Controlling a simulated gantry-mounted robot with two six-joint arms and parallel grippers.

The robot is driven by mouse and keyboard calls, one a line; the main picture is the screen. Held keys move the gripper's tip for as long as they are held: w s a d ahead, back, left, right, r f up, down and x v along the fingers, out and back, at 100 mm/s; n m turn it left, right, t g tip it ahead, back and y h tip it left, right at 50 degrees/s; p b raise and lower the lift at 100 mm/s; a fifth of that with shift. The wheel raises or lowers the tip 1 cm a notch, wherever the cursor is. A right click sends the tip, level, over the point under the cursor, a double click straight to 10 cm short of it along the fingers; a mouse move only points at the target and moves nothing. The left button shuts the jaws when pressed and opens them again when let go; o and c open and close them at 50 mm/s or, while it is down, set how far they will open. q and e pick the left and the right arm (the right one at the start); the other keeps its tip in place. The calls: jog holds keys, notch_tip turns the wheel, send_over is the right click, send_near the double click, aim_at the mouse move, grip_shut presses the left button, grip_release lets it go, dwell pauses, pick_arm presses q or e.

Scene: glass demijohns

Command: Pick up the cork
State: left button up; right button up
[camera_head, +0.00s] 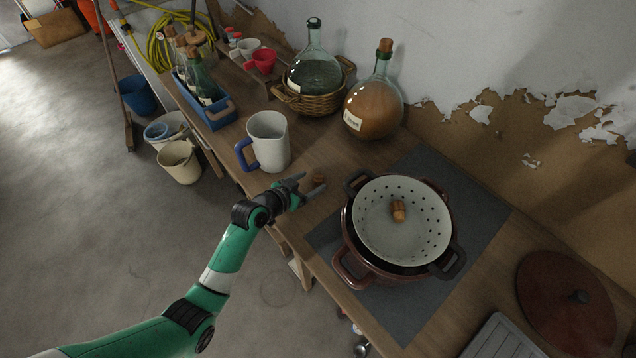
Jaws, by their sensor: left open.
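Another cork-coloured piece (398,211) lies in the white perforated colander (375,235) on the dark red pot (358,268). A glass demijohn (374,108) with brown liquid has a cork in its neck. A greenish demijohn (314,72) stands in a wicker basket (310,103). My right gripper is not in view.
A white jug (269,142) with a blue handle stands just behind my left gripper. A blue crate (217,117) of bottles is farther back. A grey mat (474,200) lies under the pot, and a round lid (560,310) lies at the right. Buckets stand on the floor.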

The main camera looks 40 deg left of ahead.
aim_at(318, 178)
pick_arm(q)
jog(key=x, duration=0.3)
jog(key=shift+w+b, duration=0.1)
jog(key=shift+b, duration=0.3)
grip_shut()
notch_tip(318, 178, up, 9)
jog(key=p, duration=0.3)
jog(key=shift+p, duration=0.3)
jog(key=shift+r, duration=0.5)
